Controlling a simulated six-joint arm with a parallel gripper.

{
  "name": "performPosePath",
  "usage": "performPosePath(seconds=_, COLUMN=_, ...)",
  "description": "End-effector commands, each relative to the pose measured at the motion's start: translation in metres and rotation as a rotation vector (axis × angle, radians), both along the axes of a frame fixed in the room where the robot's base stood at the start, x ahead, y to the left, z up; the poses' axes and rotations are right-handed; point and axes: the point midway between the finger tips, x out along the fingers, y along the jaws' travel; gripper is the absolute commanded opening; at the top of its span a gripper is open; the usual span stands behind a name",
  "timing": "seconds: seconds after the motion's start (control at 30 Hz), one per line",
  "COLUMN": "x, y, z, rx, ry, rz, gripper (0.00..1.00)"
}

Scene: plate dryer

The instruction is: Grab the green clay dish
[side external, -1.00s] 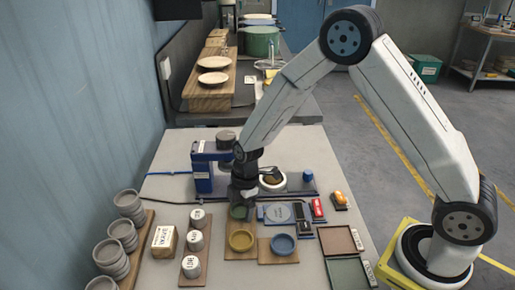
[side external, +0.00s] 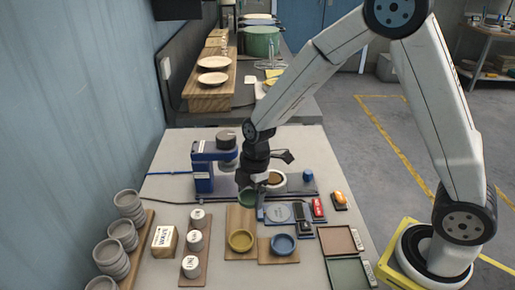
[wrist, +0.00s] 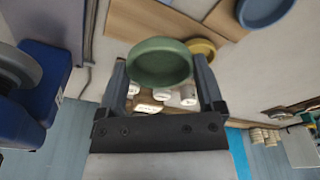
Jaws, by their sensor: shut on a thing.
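The green clay dish (wrist: 159,63) is between the two fingers of my gripper (wrist: 163,85) in the wrist view, with a finger against its rim on each side. In the side view my gripper (side external: 246,184) is shut on the green dish (side external: 248,197), which is partly hidden and hangs above the far end of a wooden board (side external: 240,216). A yellow dish (side external: 241,240) sits on the near end of that board. A blue dish (side external: 283,244) sits on a second board to its right.
A blue machine (side external: 204,170) stands just left of my gripper. White labelled cups (side external: 195,241) and stacked grey bowls (side external: 122,235) stand at the left. Two framed trays (side external: 340,240) lie at the right.

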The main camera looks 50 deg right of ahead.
Motion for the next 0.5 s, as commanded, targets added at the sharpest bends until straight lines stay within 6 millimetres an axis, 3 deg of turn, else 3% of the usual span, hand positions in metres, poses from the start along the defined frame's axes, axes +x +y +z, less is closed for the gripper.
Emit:
performPosePath(seconds=0.2, x=-0.022, y=-0.003, z=0.027, rx=-0.001, ry=-0.004, rz=0.000, gripper=0.27)
performPosePath(seconds=0.5, x=-0.066, y=-0.010, z=0.045, rx=0.000, ry=-0.002, rz=0.001, gripper=0.27)
